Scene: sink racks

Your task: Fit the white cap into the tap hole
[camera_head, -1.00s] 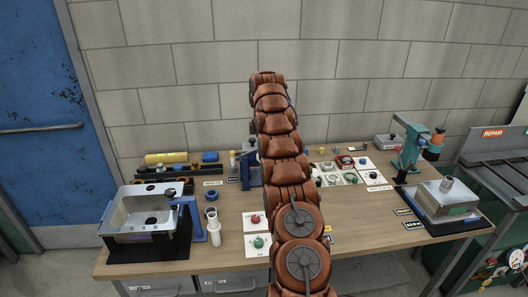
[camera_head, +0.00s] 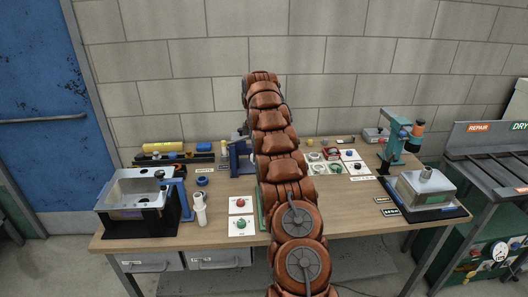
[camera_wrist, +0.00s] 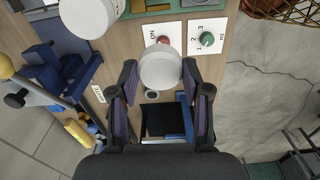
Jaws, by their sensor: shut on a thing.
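The white cap (camera_wrist: 161,67) is held between the fingertips of my gripper (camera_wrist: 160,80) in the wrist view, over the table. My gripper is shut on it. In the head view my own arm hides the gripper and the cap. A steel sink (camera_head: 135,187) stands in a black holder at the table's left. A second, upturned steel sink (camera_head: 425,190) lies on a black mat at the right. I cannot make out the tap hole for certain in either view. A small grey ring (camera_wrist: 152,94) shows just beyond the cap in the wrist view.
White cards with a red knob (camera_head: 240,203) and a green knob (camera_head: 241,224) lie mid-table. White cylinders (camera_head: 200,214) stand beside the left sink. A blue stand (camera_head: 240,157) and a green press (camera_head: 403,140) stand farther back. The table's front right is mostly clear.

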